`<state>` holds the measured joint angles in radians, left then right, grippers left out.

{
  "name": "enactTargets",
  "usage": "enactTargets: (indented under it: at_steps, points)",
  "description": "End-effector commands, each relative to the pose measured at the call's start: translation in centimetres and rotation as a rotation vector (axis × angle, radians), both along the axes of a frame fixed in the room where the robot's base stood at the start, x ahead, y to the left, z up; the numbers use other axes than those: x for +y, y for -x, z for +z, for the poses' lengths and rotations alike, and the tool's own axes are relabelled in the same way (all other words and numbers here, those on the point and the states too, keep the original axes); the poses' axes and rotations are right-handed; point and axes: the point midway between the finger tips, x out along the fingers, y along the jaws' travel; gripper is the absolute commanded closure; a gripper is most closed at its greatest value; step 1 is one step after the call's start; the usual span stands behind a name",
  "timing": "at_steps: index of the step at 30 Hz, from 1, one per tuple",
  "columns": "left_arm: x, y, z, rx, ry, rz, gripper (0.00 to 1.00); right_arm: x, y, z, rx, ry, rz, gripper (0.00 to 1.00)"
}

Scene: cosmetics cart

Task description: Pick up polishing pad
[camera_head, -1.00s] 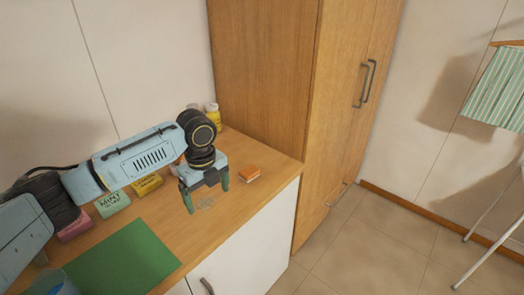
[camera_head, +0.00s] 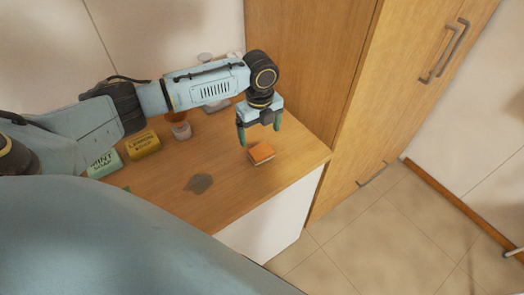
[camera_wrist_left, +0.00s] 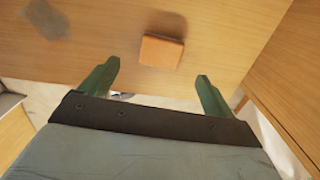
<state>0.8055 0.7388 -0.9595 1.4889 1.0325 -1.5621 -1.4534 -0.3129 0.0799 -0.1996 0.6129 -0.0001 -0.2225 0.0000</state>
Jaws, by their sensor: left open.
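The polishing pad (camera_head: 261,153) is a small orange block with a paler layer underneath, lying on the wooden counter near its right front edge. In the left wrist view the pad (camera_wrist_left: 161,51) lies ahead of the fingertips, roughly centred between them. My left gripper (camera_head: 260,136) is open and empty, with its green fingers pointing down just behind the pad and apart from it. In the wrist view the left gripper (camera_wrist_left: 156,70) shows both fingers spread wide. My right gripper is not in view.
A dark smudge (camera_head: 198,183) marks the counter (camera_head: 165,190) left of the pad. A tall wooden cabinet (camera_head: 300,60) rises behind. My own arm covers the lower left.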

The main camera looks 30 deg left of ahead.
Motion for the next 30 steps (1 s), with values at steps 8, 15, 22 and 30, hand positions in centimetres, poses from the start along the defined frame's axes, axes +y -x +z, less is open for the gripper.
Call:
enactTargets:
  at_steps: [8,15,22,30]
  points:
    - [-0.1,0.0,-2.4,0.000,0.000,0.001,0.11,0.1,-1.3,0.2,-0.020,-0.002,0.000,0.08]
    - [-0.4,0.3,-5.9,0.001,0.000,0.001,0.11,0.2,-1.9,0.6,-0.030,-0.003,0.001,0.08]
    - [-0.3,0.2,-7.2,-0.001,0.000,0.000,0.11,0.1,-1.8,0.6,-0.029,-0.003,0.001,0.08]
    - [-0.3,0.2,-7.2,-0.001,0.000,0.000,0.27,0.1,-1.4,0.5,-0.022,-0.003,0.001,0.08]
